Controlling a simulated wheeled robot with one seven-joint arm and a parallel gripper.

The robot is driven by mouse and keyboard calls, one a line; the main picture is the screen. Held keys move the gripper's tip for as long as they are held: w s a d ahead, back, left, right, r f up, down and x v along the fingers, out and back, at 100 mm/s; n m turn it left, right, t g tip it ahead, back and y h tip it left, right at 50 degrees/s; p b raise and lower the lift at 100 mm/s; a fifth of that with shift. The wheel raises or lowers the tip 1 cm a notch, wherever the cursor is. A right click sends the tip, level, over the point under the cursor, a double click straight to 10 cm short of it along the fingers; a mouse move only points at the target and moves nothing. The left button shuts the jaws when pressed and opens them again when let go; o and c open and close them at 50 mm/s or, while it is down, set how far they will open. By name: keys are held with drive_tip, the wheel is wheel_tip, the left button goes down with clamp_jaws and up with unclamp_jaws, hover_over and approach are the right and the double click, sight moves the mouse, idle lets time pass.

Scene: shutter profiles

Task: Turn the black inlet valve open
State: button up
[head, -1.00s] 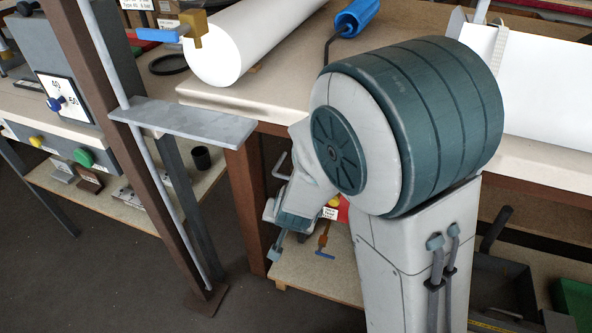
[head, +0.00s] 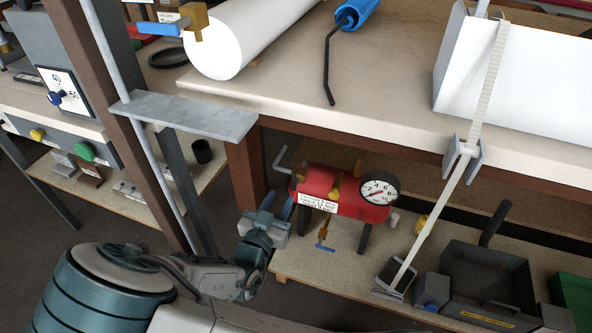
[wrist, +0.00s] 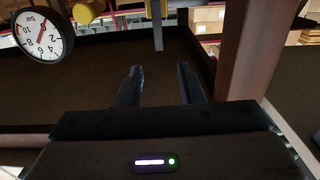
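The red tank (head: 350,207) with a round white gauge (head: 379,188) stands on the low shelf under the bench. A grey bent lever (head: 283,160) sits at its left end; I cannot tell whether this is the black inlet valve, and no clearly black handle shows. In the wrist view the gauge (wrist: 43,34) is upper left and a grey bar (wrist: 157,24) hangs at top centre. My gripper (head: 277,205) is left of the tank, below the lever and apart from it. Its fingers (wrist: 162,80) are spread, with nothing between them.
A brown bench leg (head: 245,180) stands just left of my gripper; the leg (wrist: 244,50) is close on the right in the wrist view. A brass valve with blue handle (head: 320,246) is below the tank. The bench top (head: 290,95) overhangs.

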sight(293, 175)
drive_tip(key=b+x, duration=0.3)
drive_tip(key=x, duration=0.8)
drive_tip(key=shift+w+d+f, duration=0.1)
drive_tip(key=shift+f, duration=0.1)
drive_tip(key=shift+w+d+r, duration=0.1)
drive_tip(key=shift+w+d, duration=0.05)
drive_tip(key=shift+w, duration=0.4)
clamp_jaws()
